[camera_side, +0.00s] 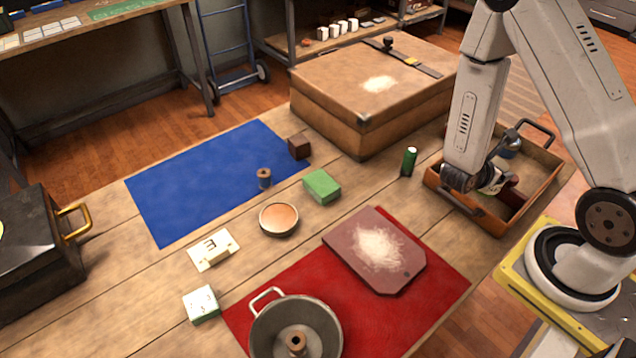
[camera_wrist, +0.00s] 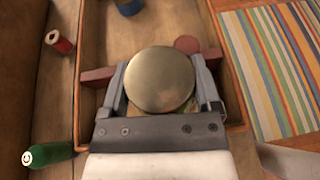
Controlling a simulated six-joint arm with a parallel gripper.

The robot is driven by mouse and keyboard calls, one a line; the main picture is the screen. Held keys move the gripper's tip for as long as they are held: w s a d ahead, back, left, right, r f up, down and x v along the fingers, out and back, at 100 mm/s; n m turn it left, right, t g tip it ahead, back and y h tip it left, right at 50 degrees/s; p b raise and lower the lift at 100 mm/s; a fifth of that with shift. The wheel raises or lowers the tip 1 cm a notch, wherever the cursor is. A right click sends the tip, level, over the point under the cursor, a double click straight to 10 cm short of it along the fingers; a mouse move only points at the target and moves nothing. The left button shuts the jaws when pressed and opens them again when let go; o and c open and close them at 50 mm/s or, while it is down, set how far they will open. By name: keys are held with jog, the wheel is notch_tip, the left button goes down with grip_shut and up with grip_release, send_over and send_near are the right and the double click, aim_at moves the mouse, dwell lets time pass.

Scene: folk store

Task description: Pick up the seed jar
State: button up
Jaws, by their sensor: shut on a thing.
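The seed jar appears to be the round thing with a brass-coloured lid (camera_wrist: 160,79) in the wrist view, seen from above. My gripper (camera_wrist: 160,88) has one finger on each side of it and is shut on it. The lid hides most of the jar's body. In the side view my gripper (camera_side: 488,184) reaches down into the orange-brown tray (camera_side: 480,219), and only a small pale part of what it holds shows beside the fingers. I cannot tell whether the jar touches the tray floor.
Dark red pieces (camera_wrist: 97,77) lie close around the jar in the tray, and a blue item (camera_wrist: 128,7) is farther off. A large box (camera_side: 345,110) stands behind.

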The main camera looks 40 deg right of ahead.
jog(key=shift+r, duration=2.85)
jog(key=shift+w, duration=0.1)
